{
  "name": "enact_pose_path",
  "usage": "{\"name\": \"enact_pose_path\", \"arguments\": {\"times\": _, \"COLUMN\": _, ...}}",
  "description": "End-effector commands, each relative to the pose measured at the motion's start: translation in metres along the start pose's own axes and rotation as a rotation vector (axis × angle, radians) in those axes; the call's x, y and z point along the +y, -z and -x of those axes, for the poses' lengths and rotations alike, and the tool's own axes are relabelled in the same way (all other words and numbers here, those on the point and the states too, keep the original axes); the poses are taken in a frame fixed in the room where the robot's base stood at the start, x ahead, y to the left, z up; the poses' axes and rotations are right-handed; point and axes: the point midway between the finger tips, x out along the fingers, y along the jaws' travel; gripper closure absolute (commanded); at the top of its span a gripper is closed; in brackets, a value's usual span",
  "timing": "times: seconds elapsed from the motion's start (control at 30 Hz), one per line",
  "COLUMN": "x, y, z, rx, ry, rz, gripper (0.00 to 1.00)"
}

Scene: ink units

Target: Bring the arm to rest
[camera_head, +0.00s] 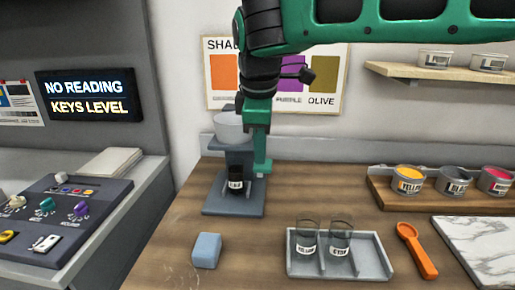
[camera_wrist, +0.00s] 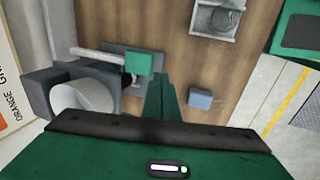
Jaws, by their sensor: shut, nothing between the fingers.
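My green arm comes in from the top right in the head view and hangs down over the back of the wooden table (camera_head: 300,180). My gripper (camera_head: 262,168) points down just right of a grey stand (camera_head: 222,206). Its fingers are together and nothing shows between them. The stand holds a white bowl (camera_head: 229,127) on top and a dark labelled jar (camera_head: 236,180) below. In the wrist view, the gripper (camera_wrist: 160,95) shows as green fingers over the table, with the bowl (camera_wrist: 85,97) to the left. I cannot tell whether the gripper touches the stand.
A blue-grey block (camera_head: 207,250) lies at the front. A grey tray (camera_head: 372,262) holds two labelled glasses (camera_head: 308,238). An orange scoop (camera_head: 416,250), a marble slab (camera_head: 485,245) and a rack of ink tins (camera_head: 408,178) are right. A control console (camera_head: 60,215) and a lit sign (camera_head: 88,95) are left.

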Motion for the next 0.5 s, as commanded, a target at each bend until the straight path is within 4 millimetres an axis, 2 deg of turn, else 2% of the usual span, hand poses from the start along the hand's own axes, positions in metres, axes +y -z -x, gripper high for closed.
{"name": "enact_pose_path", "arguments": {"times": 0.07, "x": 0.003, "y": -0.013, "z": -0.003, "rx": -0.009, "ry": 0.001, "rz": -0.039, "gripper": 1.0}}
{"name": "enact_pose_path", "arguments": {"times": 0.17, "x": 0.009, "y": -0.051, "z": -0.011, "rx": -0.035, "ry": 0.006, "rz": -0.15, "gripper": 1.0}}
{"name": "enact_pose_path", "arguments": {"times": 0.27, "x": 0.012, "y": -0.109, "z": -0.023, "rx": -0.072, "ry": 0.016, "rz": -0.332, "gripper": 1.0}}
{"name": "enact_pose_path", "arguments": {"times": 0.3, "x": 0.01, "y": -0.135, "z": -0.028, "rx": -0.089, "ry": 0.021, "rz": -0.415, "gripper": 1.0}}
{"name": "enact_pose_path", "arguments": {"times": 0.37, "x": 0.005, "y": -0.174, "z": -0.036, "rx": -0.112, "ry": 0.028, "rz": -0.545, "gripper": 1.0}}
{"name": "enact_pose_path", "arguments": {"times": 0.5, "x": -0.024, "y": -0.26, "z": -0.053, "rx": -0.162, "ry": 0.05, "rz": -0.857, "gripper": 1.0}}
